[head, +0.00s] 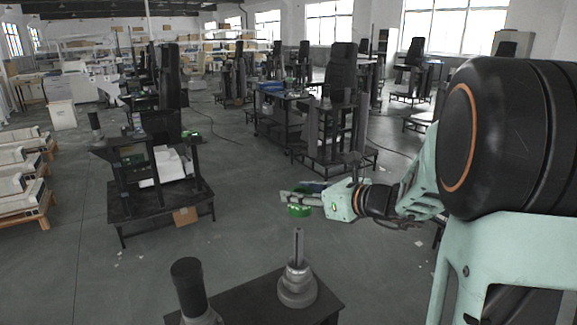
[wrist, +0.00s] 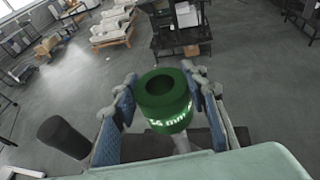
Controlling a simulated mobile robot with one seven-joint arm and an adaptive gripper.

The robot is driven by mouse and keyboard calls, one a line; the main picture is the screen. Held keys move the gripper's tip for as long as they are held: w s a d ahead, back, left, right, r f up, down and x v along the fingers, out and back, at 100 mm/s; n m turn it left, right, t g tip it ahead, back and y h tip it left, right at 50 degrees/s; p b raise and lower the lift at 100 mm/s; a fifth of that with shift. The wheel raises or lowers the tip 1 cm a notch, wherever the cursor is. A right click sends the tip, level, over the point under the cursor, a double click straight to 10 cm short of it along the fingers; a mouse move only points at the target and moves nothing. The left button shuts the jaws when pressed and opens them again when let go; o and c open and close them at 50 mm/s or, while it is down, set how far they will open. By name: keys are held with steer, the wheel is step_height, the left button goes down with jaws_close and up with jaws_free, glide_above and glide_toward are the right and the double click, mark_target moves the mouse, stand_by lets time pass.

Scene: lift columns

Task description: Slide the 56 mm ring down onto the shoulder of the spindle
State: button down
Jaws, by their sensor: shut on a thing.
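The green ring (wrist: 163,98) is a thick collar with pale lettering that seems to end in "mm"; the full number is hard to read. My gripper (head: 299,199) is shut on the ring, which also shows in the head view (head: 300,210). In the wrist view the ring sits between the two blue-padded fingers (wrist: 160,110). The spindle (head: 298,285) is a grey stepped post with a thin upright rod, standing on a dark table. The ring is above the rod's tip in the head view and apart from it. In the wrist view the ring and gripper hide most of the spindle.
A dark cylinder on a grey base (head: 190,290) stands left of the spindle on the same dark table (head: 245,303). A black workstation (head: 160,190) stands farther left, and other dark benches (head: 330,130) stand behind. The floor between is mostly open.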

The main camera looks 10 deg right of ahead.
steer(key=shift+w+f+b, duration=0.15)
steer(key=shift+f+b, duration=1)
steer(key=shift+w+f+b, duration=0.1)
steer(key=shift+f+b, duration=1.05)
